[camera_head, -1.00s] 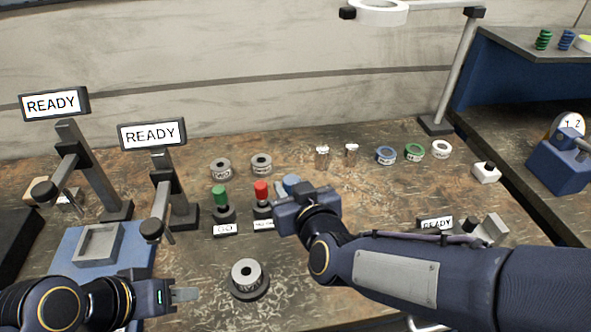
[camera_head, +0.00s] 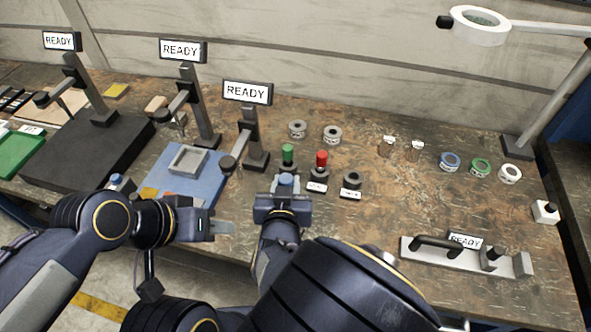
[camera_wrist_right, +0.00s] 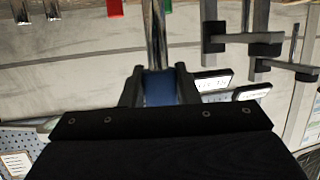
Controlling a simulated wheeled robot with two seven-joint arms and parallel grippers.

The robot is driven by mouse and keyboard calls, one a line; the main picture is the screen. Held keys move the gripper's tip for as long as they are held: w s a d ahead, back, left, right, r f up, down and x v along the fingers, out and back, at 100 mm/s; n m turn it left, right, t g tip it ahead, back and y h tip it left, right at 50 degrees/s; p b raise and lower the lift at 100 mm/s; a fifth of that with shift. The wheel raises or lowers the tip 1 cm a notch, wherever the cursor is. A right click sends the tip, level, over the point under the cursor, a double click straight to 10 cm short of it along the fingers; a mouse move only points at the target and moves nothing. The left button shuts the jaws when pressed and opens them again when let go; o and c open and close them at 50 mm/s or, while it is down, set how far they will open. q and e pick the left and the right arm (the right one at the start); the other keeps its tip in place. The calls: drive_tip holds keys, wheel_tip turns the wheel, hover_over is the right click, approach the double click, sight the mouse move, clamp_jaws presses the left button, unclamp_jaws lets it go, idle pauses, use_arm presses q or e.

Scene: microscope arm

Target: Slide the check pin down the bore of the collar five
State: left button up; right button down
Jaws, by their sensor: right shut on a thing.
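My right gripper (camera_head: 284,196) is shut on the blue handle of the check pin (camera_head: 286,180). In the right wrist view, the blue handle (camera_wrist_right: 159,88) sits between the two fingers and the metal shaft (camera_wrist_right: 155,35) extends from it. The collar on the round base at the table's front is hidden now behind my right gripper and arm; I cannot tell whether the pin touches it. Two grey collars (camera_head: 297,128) (camera_head: 331,134) stand at the back, their numbers unreadable. My left gripper (camera_head: 222,228) is over the front edge, its finger gap not visible.
Green (camera_head: 288,153) and red (camera_head: 322,160) handled pins stand in holders beside an empty black holder (camera_head: 352,180). A blue mat with a grey tray (camera_head: 187,161) and READY stands (camera_head: 247,92) are left. A metal fixture (camera_head: 465,255) lies right.

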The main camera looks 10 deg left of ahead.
drive_tip(key=shift+a, duration=0.1)
idle(0.3)
drive_tip(key=shift+f+b, duration=2.5)
drive_tip(key=shift+f, duration=0.45)
drive_tip(key=shift+f+b, duration=2.35)
drive_tip(key=shift+f, duration=0.45)
drive_tip(key=c, duration=1)
unclamp_jaws()
drive_tip(key=shift+v, duration=3.95)
drive_tip(key=shift+w, duration=0.1)
